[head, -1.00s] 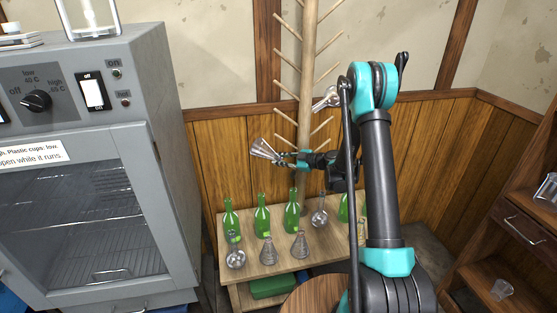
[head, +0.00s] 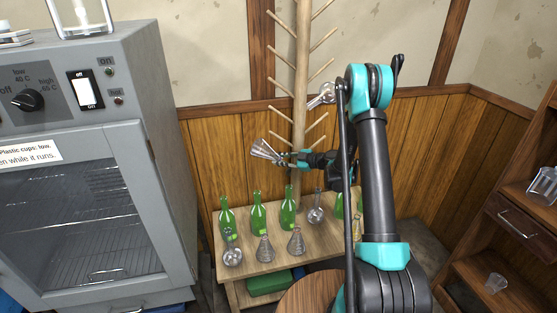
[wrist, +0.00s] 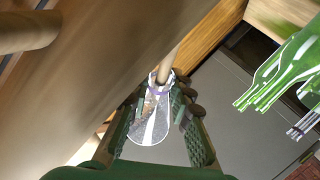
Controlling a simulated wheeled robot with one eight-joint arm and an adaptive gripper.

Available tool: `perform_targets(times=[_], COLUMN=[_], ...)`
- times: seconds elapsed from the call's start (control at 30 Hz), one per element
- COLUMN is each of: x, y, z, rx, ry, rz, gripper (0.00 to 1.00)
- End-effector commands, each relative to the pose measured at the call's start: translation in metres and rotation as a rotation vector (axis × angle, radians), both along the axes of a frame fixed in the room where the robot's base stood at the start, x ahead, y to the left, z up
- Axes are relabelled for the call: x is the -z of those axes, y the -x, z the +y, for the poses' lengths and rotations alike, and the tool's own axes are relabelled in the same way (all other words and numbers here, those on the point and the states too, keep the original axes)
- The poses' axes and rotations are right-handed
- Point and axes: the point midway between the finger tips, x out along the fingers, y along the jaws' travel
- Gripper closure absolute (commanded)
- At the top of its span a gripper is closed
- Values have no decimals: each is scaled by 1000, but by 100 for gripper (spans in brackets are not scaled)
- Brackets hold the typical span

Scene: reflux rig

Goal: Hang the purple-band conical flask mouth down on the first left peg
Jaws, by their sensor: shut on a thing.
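A clear conical flask (head: 264,149) is held in my gripper (head: 284,160), left of the wooden peg stand (head: 303,70). Its wide base points up and left, and its narrow end is toward the stand. In the wrist view the flask (wrist: 150,122) lies between the two fingers of my gripper (wrist: 163,110), which are shut on it. A wooden peg (wrist: 172,63) meets its neck there; I cannot tell how far the peg is inside the mouth. The band's colour is too small to tell in the head view.
Another glass flask (head: 322,97) hangs on a right peg. Green bottles (head: 258,213) and several flasks (head: 265,249) stand on the wooden table (head: 245,265) below. A grey drying cabinet (head: 150,200) is at the left, and a wooden shelf (head: 480,255) is at the right.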

Motion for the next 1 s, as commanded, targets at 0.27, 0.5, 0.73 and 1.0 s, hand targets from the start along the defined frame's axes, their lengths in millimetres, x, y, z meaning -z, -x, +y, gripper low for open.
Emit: perform_targets(times=[0.27,0.5,0.73,1.0], x=[5,6,6,3], y=[-1,-2,-2,-1], z=[-6,-7,-7,-4], rx=[0,-1,0,0], ry=[0,-1,0,0], rz=[0,0,0,0], gripper=[100,100,100,100])
